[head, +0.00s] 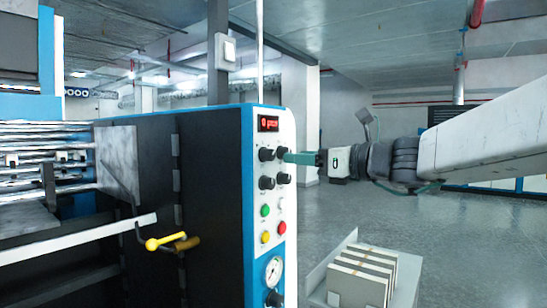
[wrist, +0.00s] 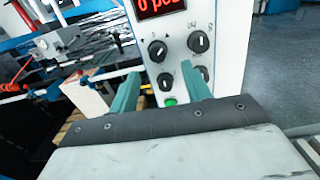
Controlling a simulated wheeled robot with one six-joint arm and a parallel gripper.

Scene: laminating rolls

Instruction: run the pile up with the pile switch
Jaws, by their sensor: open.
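The control panel (head: 283,215) is a white strip on the blue-edged end of the machine. It carries several black knobs; their labels are too small to read, so I cannot tell for sure which is the pile switch. The upper left knob (wrist: 157,50) has a small arrow mark beside it. The upper right knob (wrist: 199,41) and a lower left knob (wrist: 165,80) also show. My gripper (wrist: 160,72) has its teal fingers apart and empty, facing the panel. In the head view my gripper (head: 292,157) overlaps the upper right knob; contact cannot be told.
A red display (head: 268,123) sits above the knobs. Green (head: 265,210), yellow (head: 265,237) and red (head: 281,228) buttons and a gauge (head: 273,270) lie below. A yellow-handled lever (head: 166,242) sticks out at left. A tray of boxes (head: 362,276) stands lower right.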

